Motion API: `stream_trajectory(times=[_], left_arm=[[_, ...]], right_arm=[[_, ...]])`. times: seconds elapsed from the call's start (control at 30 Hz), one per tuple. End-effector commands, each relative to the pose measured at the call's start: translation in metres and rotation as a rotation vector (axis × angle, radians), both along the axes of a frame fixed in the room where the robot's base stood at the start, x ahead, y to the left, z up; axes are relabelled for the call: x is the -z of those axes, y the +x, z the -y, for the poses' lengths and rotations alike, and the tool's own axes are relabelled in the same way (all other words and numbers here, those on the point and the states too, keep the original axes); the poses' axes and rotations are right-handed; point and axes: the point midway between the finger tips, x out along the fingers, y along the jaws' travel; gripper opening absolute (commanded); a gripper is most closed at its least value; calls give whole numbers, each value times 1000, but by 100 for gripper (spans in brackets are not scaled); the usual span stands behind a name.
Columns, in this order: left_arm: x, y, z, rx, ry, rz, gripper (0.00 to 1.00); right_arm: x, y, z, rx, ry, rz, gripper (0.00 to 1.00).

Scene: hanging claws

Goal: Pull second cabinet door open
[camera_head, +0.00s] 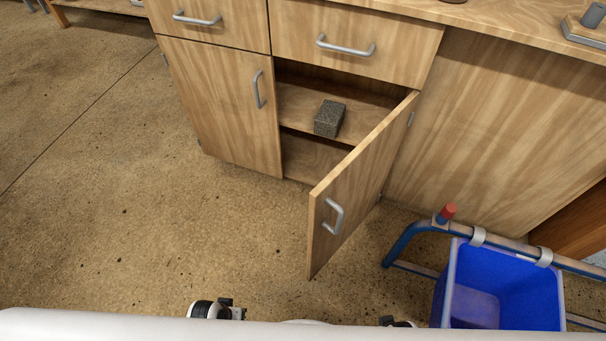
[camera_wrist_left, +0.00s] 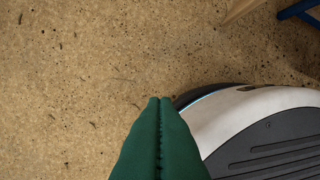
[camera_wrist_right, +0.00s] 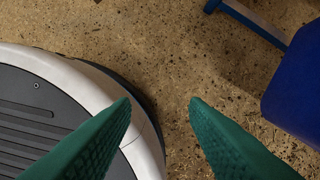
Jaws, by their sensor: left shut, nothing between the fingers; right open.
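The right cabinet door (camera_head: 357,188) stands swung out wide on its right-side hinges, with a grey bar handle (camera_head: 333,216) on its outer face. The left cabinet door (camera_head: 227,108) is closed, with its own handle (camera_head: 258,89). My left gripper (camera_wrist_left: 160,100) shows in the left wrist view with its green fingers pressed together and nothing between them, above bare floor. My right gripper (camera_wrist_right: 160,102) shows in the right wrist view with its green fingers apart and empty, also above the floor. Neither gripper touches a door. The fingers do not show in the head view.
A grey speckled block (camera_head: 329,118) sits on the shelf inside the open cabinet. Closed drawers (camera_head: 349,42) are above. A blue bin (camera_head: 503,285) hangs on a blue-framed rack (camera_head: 409,239) at right. The floor (camera_head: 130,220) at left is clear.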

Motion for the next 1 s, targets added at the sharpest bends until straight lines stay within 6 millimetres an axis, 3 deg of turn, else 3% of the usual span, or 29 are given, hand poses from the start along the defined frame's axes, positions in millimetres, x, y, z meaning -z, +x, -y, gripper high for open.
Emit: stream_trajectory(times=[0.27,0.47,0.57,0.7,0.8,0.9,1.0], left_arm=[[-21,65,12,-145,-194,6,0],[-62,130,31,-240,-435,9,0],[-104,173,46,-267,-624,9,0],[-198,227,67,-226,-962,-7,0],[-265,244,75,-146,-1167,-27,0],[-319,249,77,-62,-1315,-48,0],[-352,248,76,1,-1402,-63,0]], right_arm=[[-28,25,-4,5,3,26,41],[-64,44,-6,9,7,51,41],[-92,53,-7,12,7,68,41],[-145,57,-7,17,9,97,41],[-180,53,-6,20,10,115,41],[-206,47,-5,21,9,127,41],[-223,42,-4,22,10,132,41]])
